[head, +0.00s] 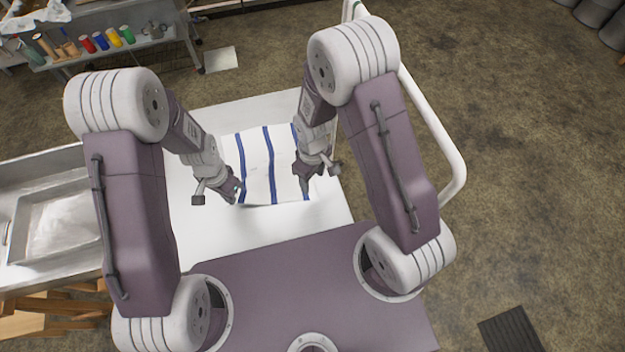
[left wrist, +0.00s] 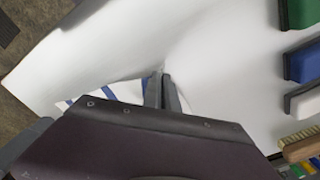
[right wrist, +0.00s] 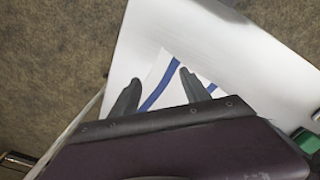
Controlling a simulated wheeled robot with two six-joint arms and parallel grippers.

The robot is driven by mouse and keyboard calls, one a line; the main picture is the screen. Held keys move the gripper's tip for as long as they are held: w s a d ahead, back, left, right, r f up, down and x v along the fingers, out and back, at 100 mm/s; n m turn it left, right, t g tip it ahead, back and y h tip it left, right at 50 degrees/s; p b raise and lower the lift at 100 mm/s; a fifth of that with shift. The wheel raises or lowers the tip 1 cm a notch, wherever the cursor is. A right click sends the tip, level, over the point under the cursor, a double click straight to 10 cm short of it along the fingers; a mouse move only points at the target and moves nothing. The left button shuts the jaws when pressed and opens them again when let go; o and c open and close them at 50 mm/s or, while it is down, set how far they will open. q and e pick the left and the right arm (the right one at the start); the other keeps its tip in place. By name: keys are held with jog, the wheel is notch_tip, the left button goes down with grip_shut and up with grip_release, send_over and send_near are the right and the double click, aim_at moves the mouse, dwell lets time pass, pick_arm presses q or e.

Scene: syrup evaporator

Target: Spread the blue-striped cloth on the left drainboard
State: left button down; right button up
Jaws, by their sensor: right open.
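The blue-striped cloth (head: 257,165) is white with dark blue stripes and lies on a broad white surface (head: 270,232), between my two grippers. Its stripes also show in the left wrist view (left wrist: 128,92) and the right wrist view (right wrist: 160,86). My left gripper (head: 240,190) is at the cloth's near left corner; its fingers (left wrist: 162,80) are close together and appear pinched on the cloth, though the tips are partly hidden. My right gripper (head: 307,185) is at the near right corner. Its fingers (right wrist: 157,85) are spread, with cloth visible between them.
A metal sink unit (head: 55,218) stands at the left, beside the white surface. A white rail (head: 440,135) curves along the right side. A far bench (head: 150,32) holds several coloured items. Brushes (left wrist: 300,62) show in the left wrist view. Open floor lies at right.

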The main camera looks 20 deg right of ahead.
aim_at(313, 192)
notch_tip(313, 192, up, 4)
notch_tip(313, 192, down, 10)
jog(key=shift+r, duration=0.1)
dwell(0.5)
jog(key=shift+s, duration=0.1)
grip_shut()
dwell(0.3)
jog(key=shift+r, duration=2.45)
